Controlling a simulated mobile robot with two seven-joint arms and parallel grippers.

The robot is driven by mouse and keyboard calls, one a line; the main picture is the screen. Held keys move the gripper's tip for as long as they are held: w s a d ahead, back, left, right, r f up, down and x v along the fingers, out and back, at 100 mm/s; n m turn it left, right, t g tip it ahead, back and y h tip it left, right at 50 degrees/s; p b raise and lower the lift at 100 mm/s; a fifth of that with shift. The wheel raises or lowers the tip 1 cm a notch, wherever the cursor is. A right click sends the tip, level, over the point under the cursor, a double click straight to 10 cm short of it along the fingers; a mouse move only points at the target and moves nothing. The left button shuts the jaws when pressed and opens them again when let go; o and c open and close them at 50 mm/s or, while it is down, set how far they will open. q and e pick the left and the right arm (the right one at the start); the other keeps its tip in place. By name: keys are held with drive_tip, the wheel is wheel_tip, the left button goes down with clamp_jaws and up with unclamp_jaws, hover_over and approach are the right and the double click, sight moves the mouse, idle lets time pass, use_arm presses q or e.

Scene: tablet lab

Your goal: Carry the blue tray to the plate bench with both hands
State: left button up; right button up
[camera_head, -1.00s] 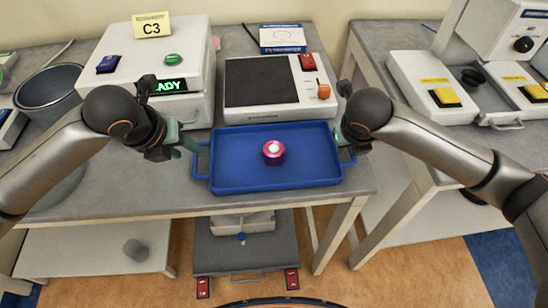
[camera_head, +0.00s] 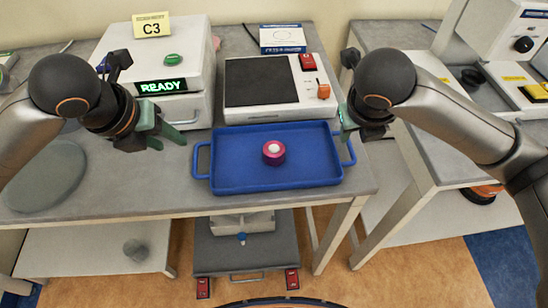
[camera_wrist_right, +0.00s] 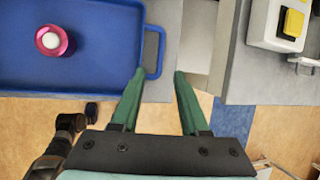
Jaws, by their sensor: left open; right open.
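The blue tray (camera_head: 232,171) lies flat on the grey bench, its front edge near the bench's front edge. A magenta round piece with a white top (camera_head: 273,152) sits on it. My left gripper (camera_head: 172,140) is open and empty, above and to the left of the tray's left handle (camera_head: 201,160). My right gripper (camera_head: 346,118) is above the tray's right end, apart from the right handle (camera_head: 348,150). In the right wrist view it is open (camera_wrist_right: 158,72), its fingertips close to the right handle (camera_wrist_right: 155,52), with nothing between them.
Behind the tray stands a device with a dark plate (camera_head: 262,82). A white machine reading READY (camera_head: 162,86) stands behind my left gripper. A second bench with devices (camera_head: 520,90) is at the right, past a gap. A round grey disc (camera_head: 45,178) is at the left.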

drive_tip(key=shift+v, duration=1.05)
